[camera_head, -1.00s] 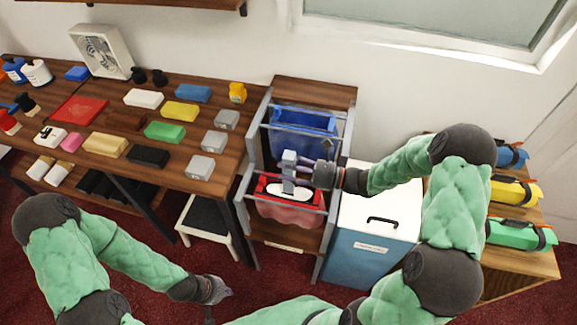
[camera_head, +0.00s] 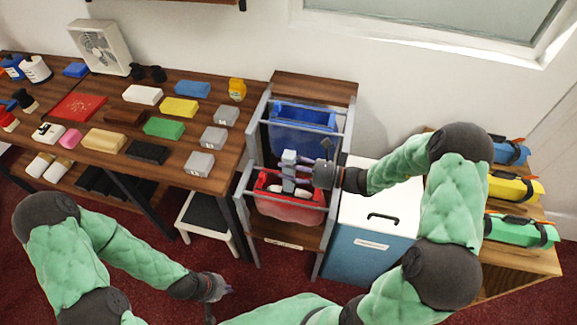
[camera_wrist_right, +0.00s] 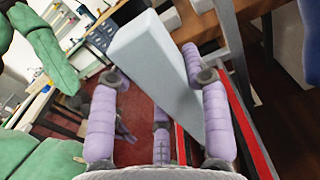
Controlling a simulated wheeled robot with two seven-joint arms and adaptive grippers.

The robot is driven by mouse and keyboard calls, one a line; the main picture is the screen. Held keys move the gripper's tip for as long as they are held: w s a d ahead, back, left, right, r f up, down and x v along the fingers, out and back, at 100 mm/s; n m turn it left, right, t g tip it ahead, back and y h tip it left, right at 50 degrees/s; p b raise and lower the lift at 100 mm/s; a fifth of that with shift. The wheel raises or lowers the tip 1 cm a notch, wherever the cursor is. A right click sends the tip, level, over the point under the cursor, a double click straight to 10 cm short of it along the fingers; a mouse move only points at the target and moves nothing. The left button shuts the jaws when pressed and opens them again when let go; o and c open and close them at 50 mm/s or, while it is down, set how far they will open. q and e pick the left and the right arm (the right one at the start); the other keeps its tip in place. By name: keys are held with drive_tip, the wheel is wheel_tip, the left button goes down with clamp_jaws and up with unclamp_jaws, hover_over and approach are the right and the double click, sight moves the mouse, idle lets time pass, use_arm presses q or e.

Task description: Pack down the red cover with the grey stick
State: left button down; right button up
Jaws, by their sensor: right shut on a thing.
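The red cover (camera_head: 290,208) sits in the front bay of the metal-railed rack, sagging below its rails. The grey stick (camera_head: 289,160) is a pale block-like bar, roughly upright, with its lower end at the cover's opening. I cannot tell whether its lower end touches the cover. My right gripper (camera_head: 308,168) is shut on the stick from the right; the stick also shows between its purple fingers in the right wrist view (camera_wrist_right: 152,70). My left gripper (camera_head: 216,289) hangs low over the floor, away from the rack; its fingers are too small to read.
A blue cover (camera_head: 300,140) hangs in the rack's rear bay. A white-lidded blue bin (camera_head: 375,225) stands close right of the rack. The wooden table (camera_head: 225,178) at left holds several coloured blocks. Rolled coloured bundles lie on a shelf at far right.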

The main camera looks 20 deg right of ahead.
sight(289, 156)
drive_tip(key=shift+r+p, duration=2.8)
drive_tip(key=shift+r, duration=0.5)
